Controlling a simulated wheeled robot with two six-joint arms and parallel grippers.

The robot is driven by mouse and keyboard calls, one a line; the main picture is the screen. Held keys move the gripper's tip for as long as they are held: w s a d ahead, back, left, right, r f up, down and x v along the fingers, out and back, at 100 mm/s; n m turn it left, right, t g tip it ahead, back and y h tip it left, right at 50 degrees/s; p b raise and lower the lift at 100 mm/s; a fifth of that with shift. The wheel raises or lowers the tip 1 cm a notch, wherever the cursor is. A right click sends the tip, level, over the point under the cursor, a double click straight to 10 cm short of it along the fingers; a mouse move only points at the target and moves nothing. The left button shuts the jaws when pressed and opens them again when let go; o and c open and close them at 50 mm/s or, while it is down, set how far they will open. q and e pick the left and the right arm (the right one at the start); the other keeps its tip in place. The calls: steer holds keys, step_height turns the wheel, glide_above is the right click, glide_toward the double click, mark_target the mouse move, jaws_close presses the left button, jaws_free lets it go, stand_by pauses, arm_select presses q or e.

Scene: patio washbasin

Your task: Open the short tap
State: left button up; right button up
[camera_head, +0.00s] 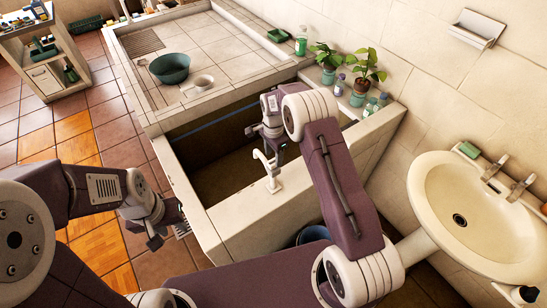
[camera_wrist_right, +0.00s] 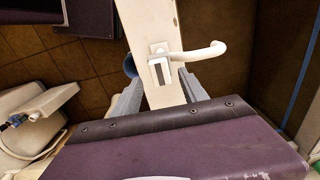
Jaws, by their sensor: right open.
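A white tap (camera_head: 274,184) with a curved spout stands on the near wall of the stone trough in the head view. In the right wrist view its spout (camera_wrist_right: 205,52) curves to the right and its body (camera_wrist_right: 160,68) stands between my fingers. My right gripper (camera_head: 277,152) is over this tap, pointing down. In the right wrist view the right gripper (camera_wrist_right: 160,92) is open, with a finger on each side of the tap body; I cannot tell whether either touches it. My left gripper (camera_head: 168,232) hangs at the lower left, away from the tap; its jaws are unclear.
The stone trough (camera_head: 182,190) lies under my right arm. A white washbasin (camera_head: 435,190) with two metal taps (camera_head: 508,178) is at the right. Potted plants (camera_head: 366,75) stand on the back ledge. A green basin (camera_head: 170,68) sits on the tiled slab.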

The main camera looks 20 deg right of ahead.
mark_target(273, 161)
steer(key=shift+f, duration=1.5)
jaws_close()
steer(key=n+b, duration=0.1)
steer(key=n, duration=0.2)
steer(key=shift+n, duration=0.4)
steer(key=n+b, duration=0.1)
steer(key=n, duration=0.3)
steer(key=shift+n, duration=0.3)
steer(key=n, duration=0.4)
steer(key=shift+n, duration=0.3)
steer(key=n, duration=0.4)
steer(key=shift+n+b, duration=0.4)
